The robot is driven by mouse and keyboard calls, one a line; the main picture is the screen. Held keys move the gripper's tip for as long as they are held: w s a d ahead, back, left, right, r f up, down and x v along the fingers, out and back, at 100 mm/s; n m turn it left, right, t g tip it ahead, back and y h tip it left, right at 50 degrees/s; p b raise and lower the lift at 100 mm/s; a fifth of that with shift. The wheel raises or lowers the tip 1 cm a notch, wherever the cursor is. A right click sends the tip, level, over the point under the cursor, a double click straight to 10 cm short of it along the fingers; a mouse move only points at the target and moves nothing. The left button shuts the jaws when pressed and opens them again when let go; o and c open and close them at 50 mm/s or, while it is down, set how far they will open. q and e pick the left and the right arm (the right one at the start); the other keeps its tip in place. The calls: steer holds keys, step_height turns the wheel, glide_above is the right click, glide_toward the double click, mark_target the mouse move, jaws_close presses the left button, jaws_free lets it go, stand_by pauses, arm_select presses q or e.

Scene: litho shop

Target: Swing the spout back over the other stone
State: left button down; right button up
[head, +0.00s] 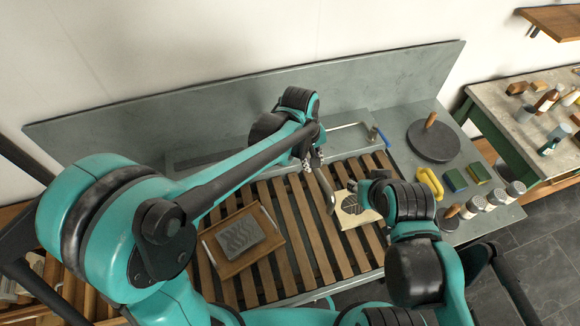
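A grey stone with wavy marks (238,236) lies in a wooden tray (213,262) on the slatted rack. A cream stone with a dark round drawing (368,216) lies on the slats to the right, partly behind my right gripper. A thin pale pipe (350,126), apparently the spout, runs along the back of the sink beside a blue handle (373,134). My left gripper (314,172) hangs over the slats between the stones; a curved grey piece extends below it, and I cannot tell whether it grips anything. My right gripper (358,188) is above the cream stone's edge, its fingers unclear.
A grey backsplash (420,75) stands behind the rack (290,225). On the right ledge are a dark round disc with a wooden handle (433,142), a yellow item (430,182), sponges (455,180) and several shakers (495,197). A side table (515,90) stands farther right.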

arm_select(q)
steer(key=w+d+n+t+b, duration=0.1)
steer(key=w+d+n, duration=0.5)
steer(key=w+d, duration=0.2)
steer(key=shift+d+y, duration=0.4)
steer(key=shift+d, duration=0.6)
steer(key=shift+w, duration=0.15)
steer(key=c, duration=1.4)
jaws_free()
steer(key=r, duration=0.4)
steer(key=s+a+r, duration=0.1)
steer(key=r, duration=0.3)
steer(key=s+r, duration=0.1)
steer(key=r, duration=0.2)
steer(key=shift+a+r, duration=0.2)
steer(key=shift+r, duration=0.2)
steer(key=shift+f, duration=0.1)
